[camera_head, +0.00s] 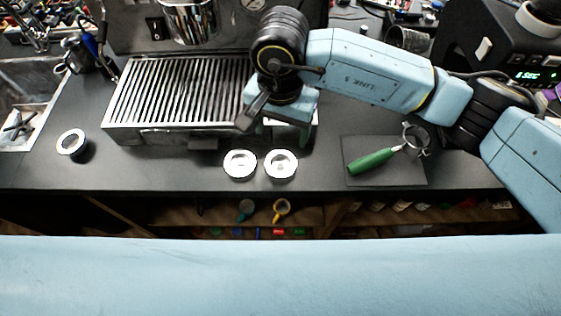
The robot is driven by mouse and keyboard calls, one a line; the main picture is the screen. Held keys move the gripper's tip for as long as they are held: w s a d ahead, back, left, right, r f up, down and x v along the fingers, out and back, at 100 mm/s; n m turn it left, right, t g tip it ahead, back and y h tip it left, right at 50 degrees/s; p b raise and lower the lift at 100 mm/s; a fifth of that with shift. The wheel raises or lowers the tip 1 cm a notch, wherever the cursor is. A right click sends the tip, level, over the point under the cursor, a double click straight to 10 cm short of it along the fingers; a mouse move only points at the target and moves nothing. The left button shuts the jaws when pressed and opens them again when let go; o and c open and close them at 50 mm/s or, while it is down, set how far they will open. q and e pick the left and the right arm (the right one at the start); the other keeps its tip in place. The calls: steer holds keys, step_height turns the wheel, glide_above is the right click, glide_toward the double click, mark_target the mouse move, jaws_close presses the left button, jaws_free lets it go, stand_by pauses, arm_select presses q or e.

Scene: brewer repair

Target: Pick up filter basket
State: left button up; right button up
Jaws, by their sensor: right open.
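Two round silver filter baskets lie side by side on the black counter in front of the brewer: a left filter basket (240,164) and a right filter basket (281,164). Both show whole. My right gripper (277,130) is just behind and above them, near the front right corner of the drip tray. It is open, and I see nothing in it. Its wrist hides part of the tray's right end. A portafilter with a green handle (372,161) lies on a dark mat at the right. My left gripper is out of view.
The brewer's slatted drip tray (180,92) fills the left middle. A grinder with a lit display (505,55) stands at the back right. Bare counter lies left of the baskets.

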glide_above(281, 165)
steer(key=f, duration=0.5)
steer(key=shift+w, duration=0.3)
steer(key=f, duration=0.1)
steer(key=f+p, duration=0.1)
steer(key=f, duration=0.2)
steer(key=shift+s+f+p, duration=0.3)
steer(key=shift+s+f, duration=0.05)
steer(key=shift+f, duration=0.25)
steer(key=shift+c, duration=0.4)
steer(key=c, duration=0.6)
